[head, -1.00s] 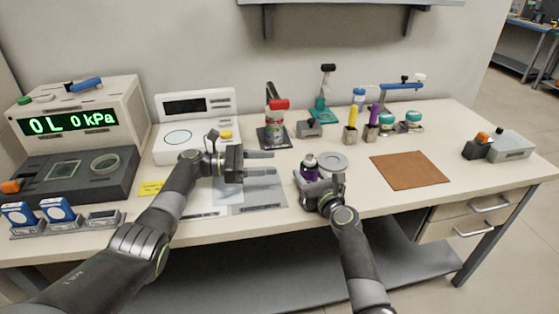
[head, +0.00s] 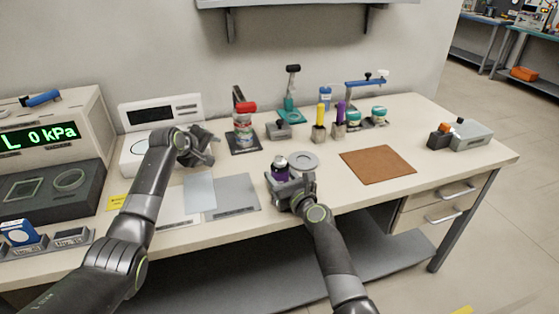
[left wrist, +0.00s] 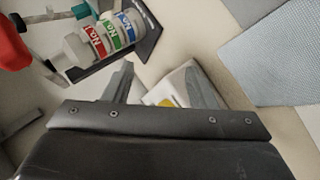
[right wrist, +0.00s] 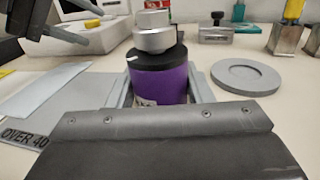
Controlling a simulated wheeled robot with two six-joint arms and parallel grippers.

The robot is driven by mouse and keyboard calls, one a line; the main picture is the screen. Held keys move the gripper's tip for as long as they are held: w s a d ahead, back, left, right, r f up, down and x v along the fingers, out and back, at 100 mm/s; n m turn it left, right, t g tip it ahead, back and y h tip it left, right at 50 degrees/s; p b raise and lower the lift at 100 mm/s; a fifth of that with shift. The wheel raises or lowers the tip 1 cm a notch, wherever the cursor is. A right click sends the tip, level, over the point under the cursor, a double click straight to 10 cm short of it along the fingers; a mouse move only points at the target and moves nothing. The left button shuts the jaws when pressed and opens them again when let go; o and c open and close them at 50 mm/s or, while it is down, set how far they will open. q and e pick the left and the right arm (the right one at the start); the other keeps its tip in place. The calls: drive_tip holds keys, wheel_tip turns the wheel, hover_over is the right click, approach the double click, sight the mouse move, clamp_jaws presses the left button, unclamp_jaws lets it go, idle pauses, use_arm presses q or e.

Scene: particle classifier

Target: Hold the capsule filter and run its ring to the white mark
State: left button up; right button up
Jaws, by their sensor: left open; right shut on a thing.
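The capsule filter (head: 279,171) appears to be the upright purple cylinder with a black ring and a silver top. My right gripper (head: 291,186) is shut on its purple body. In the right wrist view the filter (right wrist: 163,85) stands between the fingers, the black ring (right wrist: 150,66) above them. A small white mark (right wrist: 131,58) shows on the ring's left side. The filter's base is hidden, so I cannot tell if it touches the table. My left gripper (head: 208,147) is open and empty, back left of the filter, by the white instrument; its fingers (left wrist: 163,80) show apart.
A round grey dish (head: 303,160) lies just right of the filter. Grey sheets (head: 231,195) lie to the left. A brown mat (head: 378,165) lies to the right.

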use_arm(q)
drive_tip(key=a+r+m+t+y, duration=0.5)
drive_tip(key=r+m+t, duration=0.1)
drive_tip(key=m, duration=0.2)
drive_tip(key=s+d+r+m+t+h, duration=0.2)
drive_tip(key=s+d+r+m+t, duration=0.35)
drive_tip(key=m, duration=0.85)
drive_tip(key=s+d+m+h, duration=0.3)
drive_tip(key=d+m+h, duration=0.15)
drive_tip(key=m, duration=0.55)
drive_tip(key=m+g+h, duration=0.6)
drive_tip(key=m+g, duration=0.1)
drive_tip(key=m, duration=1.4)
approach(277, 162)
drive_tip(key=shift+s+a+r, duration=0.1)
drive_tip(key=shift+s+a, duration=0.15)
drive_tip(key=shift+s, duration=0.05)
drive_tip(key=shift+w+d, duration=0.1)
drive_tip(key=x, duration=1.1)
drive_tip(key=shift+w+d, duration=0.2)
drive_tip(key=shift+w, duration=0.05)
